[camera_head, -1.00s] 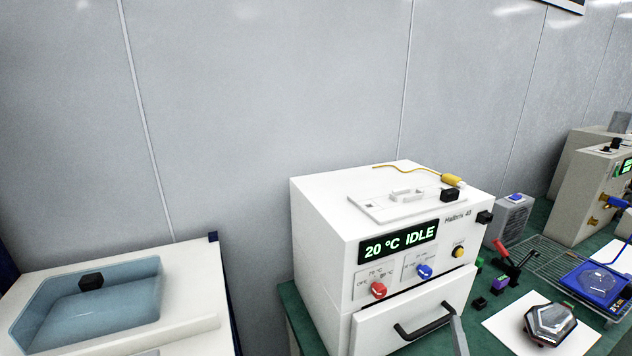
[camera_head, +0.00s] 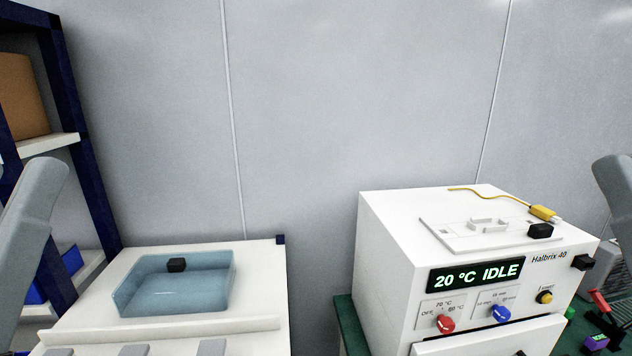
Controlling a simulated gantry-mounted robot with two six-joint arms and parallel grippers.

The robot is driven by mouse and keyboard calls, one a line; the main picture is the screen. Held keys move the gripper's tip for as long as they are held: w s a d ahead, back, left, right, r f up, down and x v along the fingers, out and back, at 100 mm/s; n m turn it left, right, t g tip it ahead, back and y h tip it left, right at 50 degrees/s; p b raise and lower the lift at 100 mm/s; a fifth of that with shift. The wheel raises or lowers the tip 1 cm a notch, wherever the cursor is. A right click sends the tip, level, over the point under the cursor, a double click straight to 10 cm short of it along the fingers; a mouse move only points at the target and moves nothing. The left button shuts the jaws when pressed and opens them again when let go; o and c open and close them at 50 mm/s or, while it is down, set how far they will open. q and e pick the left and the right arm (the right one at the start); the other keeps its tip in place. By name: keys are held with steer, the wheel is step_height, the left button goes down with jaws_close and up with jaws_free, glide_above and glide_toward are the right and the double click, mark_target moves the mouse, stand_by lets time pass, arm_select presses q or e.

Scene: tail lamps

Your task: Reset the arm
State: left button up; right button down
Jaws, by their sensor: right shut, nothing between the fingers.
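My right arm (camera_head: 614,190) shows as a grey piece at the right edge, beside the white oven, and its gripper is shut and empty, with the fingertips hard to make out. My left arm (camera_head: 32,215) is a grey link rising at the left edge, in front of the dark blue shelf. The left gripper's fingers are outside the picture.
A white oven (camera_head: 385,250) reads "20 °C IDLE", with a yellow cable and a black block on top. A blue shelf frame (camera_head: 85,180) stands left. A gap separates bench and oven.

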step_height(320, 180, up, 30)
steer(key=p, duration=2.6)
steer(key=shift+f+p, duration=0.2)
steer(key=shift+p, duration=0.15)
